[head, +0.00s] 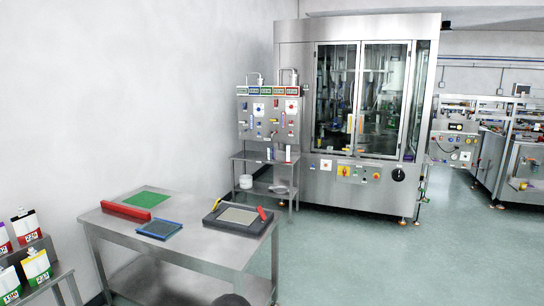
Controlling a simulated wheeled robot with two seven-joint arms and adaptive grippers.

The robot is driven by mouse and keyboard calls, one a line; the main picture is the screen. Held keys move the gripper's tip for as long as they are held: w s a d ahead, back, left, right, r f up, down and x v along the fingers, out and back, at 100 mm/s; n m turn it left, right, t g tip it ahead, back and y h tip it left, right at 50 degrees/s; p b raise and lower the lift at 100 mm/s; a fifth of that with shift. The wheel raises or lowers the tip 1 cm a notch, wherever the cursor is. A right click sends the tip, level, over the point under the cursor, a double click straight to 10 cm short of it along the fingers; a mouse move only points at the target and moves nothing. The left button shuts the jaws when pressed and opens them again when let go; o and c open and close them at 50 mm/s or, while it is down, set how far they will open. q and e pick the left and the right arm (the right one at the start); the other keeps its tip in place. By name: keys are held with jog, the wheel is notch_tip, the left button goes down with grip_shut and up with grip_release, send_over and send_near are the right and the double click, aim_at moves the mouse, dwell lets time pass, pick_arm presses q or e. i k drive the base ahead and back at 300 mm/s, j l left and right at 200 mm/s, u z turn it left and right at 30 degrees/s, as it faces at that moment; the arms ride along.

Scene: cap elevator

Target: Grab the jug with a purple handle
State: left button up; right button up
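Several white jugs stand on a stepped metal rack at the lower left. On the upper step is a jug with a black top and a red label (26,227), beside a jug cut by the left edge (4,241). The handles are too small to make out clearly. Neither of my grippers is in view.
A metal table (190,250) holds a green mat (146,199), a red bar (126,211), a blue tray (159,229) and a dark framed plate (238,217). A large glazed machine (310,185) stands behind. Open floor (430,265) lies to the right.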

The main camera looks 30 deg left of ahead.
aim_at(271, 150)
jog(key=i+u, duration=0.3)
jog(key=i, duration=3.7)
jog(key=i+u, duration=0.15)
jog(key=i, duration=0.3)
jog(key=i+l+u, duration=0.15)
jog(key=i, duration=0.3)
jog(key=i+l+u, duration=0.1)
jog(key=i, duration=0.3)
jog(key=i+l+u, duration=0.15)
jog(key=i, duration=0.3)
jog(key=i+j+u, duration=0.2)
jog(key=i+u, duration=0.55)
jog(key=u, duration=0.2)
jog(key=i+u, duration=0.6)
jog(key=i, duration=0.6)
jog(key=i+l+u, duration=0.1)
jog(key=i, duration=0.65)
jog(key=l, duration=0.1)
